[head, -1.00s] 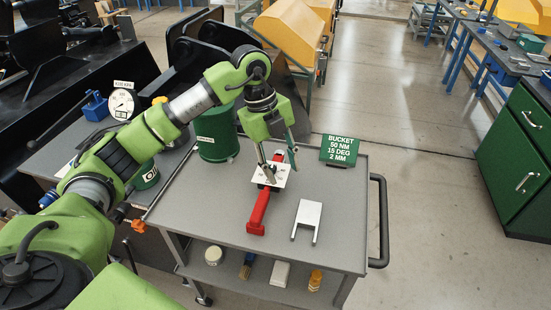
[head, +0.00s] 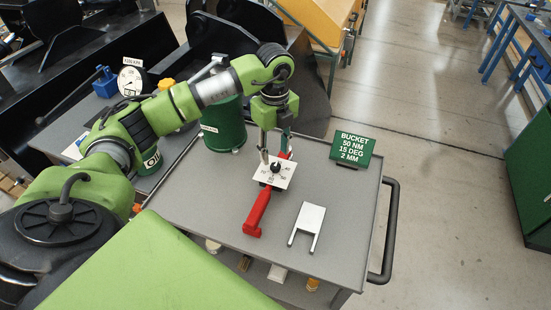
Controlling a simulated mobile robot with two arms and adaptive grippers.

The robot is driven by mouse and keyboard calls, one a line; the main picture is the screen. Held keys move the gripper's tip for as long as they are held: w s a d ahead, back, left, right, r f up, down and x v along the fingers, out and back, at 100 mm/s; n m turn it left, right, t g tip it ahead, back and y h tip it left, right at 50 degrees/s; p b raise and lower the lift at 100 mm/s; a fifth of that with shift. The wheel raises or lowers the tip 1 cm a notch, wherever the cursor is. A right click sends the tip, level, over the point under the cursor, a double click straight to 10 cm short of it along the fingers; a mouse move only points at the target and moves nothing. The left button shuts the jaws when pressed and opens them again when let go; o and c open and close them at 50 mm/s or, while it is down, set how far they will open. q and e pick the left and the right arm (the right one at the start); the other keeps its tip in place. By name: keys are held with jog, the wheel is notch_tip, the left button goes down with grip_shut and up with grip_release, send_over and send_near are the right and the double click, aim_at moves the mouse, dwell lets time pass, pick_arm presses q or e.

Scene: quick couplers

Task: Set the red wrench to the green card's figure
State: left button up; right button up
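The red wrench (head: 257,212) lies on the grey cart top, its handle toward the near side. A white dial plate (head: 264,180) with figures and a black knob (head: 276,168) sits on its far part. The knob's setting is too small to read. The green card (head: 352,149) stands at the cart's right and reads BUCKET, 50 NM, 15 DEG, 2 MM. My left gripper (head: 274,157) points down over the dial, its fingers apart at either side of the knob. I cannot tell whether they touch it. My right gripper is out of view.
A silver forked plate (head: 308,226) lies right of the wrench. A green bucket-like can (head: 224,132) stands behind left. A round white gauge (head: 131,80) stands farther left. A black handle (head: 390,230) edges the cart's right side. The cart's right front is clear.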

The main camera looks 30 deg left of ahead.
aim_at(275, 165)
pick_arm(q)
notch_tip(275, 165, down, 5)
jog(key=shift+r+p, duration=0.15)
jog(key=shift+p, duration=0.25)
jog(key=shift+f, duration=0.3)
grip_shut()
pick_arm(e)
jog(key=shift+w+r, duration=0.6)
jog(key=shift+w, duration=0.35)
